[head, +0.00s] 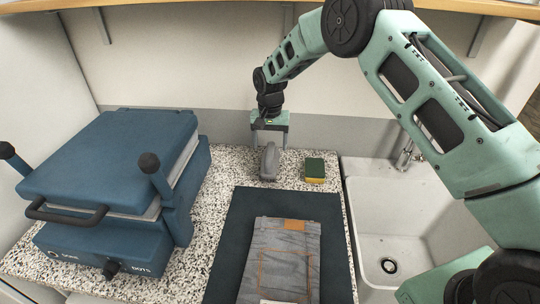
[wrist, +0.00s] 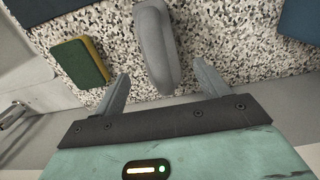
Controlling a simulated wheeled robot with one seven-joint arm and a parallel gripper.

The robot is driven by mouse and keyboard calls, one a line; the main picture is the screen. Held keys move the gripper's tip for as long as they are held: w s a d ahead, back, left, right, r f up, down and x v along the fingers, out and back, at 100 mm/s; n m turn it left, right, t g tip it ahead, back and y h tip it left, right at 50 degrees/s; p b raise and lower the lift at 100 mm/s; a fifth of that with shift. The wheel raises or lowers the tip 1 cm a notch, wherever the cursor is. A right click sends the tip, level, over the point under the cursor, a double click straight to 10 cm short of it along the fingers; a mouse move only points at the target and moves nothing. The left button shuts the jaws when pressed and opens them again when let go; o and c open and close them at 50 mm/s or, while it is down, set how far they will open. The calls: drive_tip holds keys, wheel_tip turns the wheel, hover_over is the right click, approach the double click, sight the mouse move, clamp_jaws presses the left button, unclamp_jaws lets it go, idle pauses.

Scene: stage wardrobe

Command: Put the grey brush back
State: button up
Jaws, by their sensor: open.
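The grey brush (head: 269,161) is on the speckled counter, near the back, left of the sponge. In the wrist view the brush (wrist: 156,45) is a long grey rounded shape running up from between the fingertips. My gripper (head: 269,140) is at the back of the counter, by the brush's far end. In the wrist view my gripper (wrist: 160,85) is open, one finger on each side of the brush's near end, with gaps visible on both sides. I cannot tell how far above the counter the fingertips are.
A green and yellow sponge (head: 315,169) lies right of the brush. Folded grey jeans (head: 283,255) lie on a dark mat (head: 234,240) in front. A blue press (head: 115,165) stands left, a white sink (head: 395,225) right. A wooden shelf (head: 215,3) runs above.

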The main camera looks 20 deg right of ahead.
drive_tip(key=shift+r, duration=0.4)
drive_tip(key=s+a+r+n, duration=0.2)
drive_tip(key=s+a+r, duration=0.15)
drive_tip(key=s, duration=0.35)
drive_tip(key=s+a+r+n+y, duration=0.1)
drive_tip(key=s+a+r+n, duration=0.15)
drive_tip(key=s+r, duration=0.3)
drive_tip(key=s+a+r+n, duration=0.1)
drive_tip(key=s+a+r, duration=0.3)
drive_tip(key=s, duration=0.3)
drive_tip(key=s+d+r+n, duration=0.1)
drive_tip(key=s+d+n, duration=0.1)
drive_tip(key=s, duration=1)
drive_tip(key=s+d+r+n, duration=0.1)
drive_tip(key=s+n, duration=0.3)
drive_tip(key=s, duration=0.9)
drive_tip(key=shift+d+n, duration=0.35)
drive_tip(key=shift+d, duration=0.15)
drive_tip(key=shift+f+b, duration=0.7)
drive_tip(key=shift+b, duration=0.15)
